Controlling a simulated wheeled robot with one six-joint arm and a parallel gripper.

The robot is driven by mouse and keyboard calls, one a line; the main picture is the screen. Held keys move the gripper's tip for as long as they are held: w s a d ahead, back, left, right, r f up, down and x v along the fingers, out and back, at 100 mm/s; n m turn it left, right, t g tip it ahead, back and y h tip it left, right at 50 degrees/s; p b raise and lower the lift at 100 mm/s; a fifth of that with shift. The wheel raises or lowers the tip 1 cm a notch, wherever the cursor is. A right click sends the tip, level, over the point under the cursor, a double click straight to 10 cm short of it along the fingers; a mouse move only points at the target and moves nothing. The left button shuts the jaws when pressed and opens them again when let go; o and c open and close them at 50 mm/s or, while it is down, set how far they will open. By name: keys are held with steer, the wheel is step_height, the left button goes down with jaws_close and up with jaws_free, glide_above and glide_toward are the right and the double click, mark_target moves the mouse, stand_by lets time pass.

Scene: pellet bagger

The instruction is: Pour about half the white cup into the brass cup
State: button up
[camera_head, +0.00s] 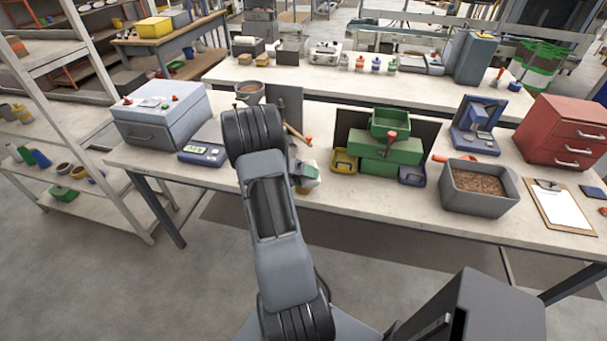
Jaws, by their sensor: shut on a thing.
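My arm reaches from the bottom of the head view to the table and covers its own front part. The end of my gripper (298,169) shows only in part, to the right of the arm's forward link. It is shut on a small white cup (309,185) just above the table's front edge. The cup's contents cannot be made out, and its tilt is hard to tell. I cannot make out a brass cup; it may be hidden behind my arm.
A grey bowl (250,92) with brown contents stands behind the arm. A scale (203,152) and grey box (160,124) lie left. Green bins (388,150), a yellow bin (344,161), a pellet tub (479,203) and a red drawer cabinet (565,132) stand right.

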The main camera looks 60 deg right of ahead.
steer(key=shift+w+r+n+g+p, duration=0.1)
steer(key=shift+r+n+g+p, duration=0.3)
steer(key=shift+n, duration=0.1)
stand_by(1.5)
steer(key=shift+w+d+r+n+g+y+p, duration=0.4)
steer(key=shift+d+n+p, duration=0.1)
steer(key=shift+p, duration=1.05)
stand_by(0.6)
steer(key=shift+w+d+f+n+g+p, duration=0.1)
steer(key=shift+f+n+g+p, duration=0.35)
steer(key=shift+n+p, duration=0.3)
stand_by(1.5)
steer(key=shift+w+d+r+n+p, duration=0.1)
steer(key=shift+w+r+n+p, duration=0.2)
steer(key=shift+p, duration=0.35)
stand_by(1.0)
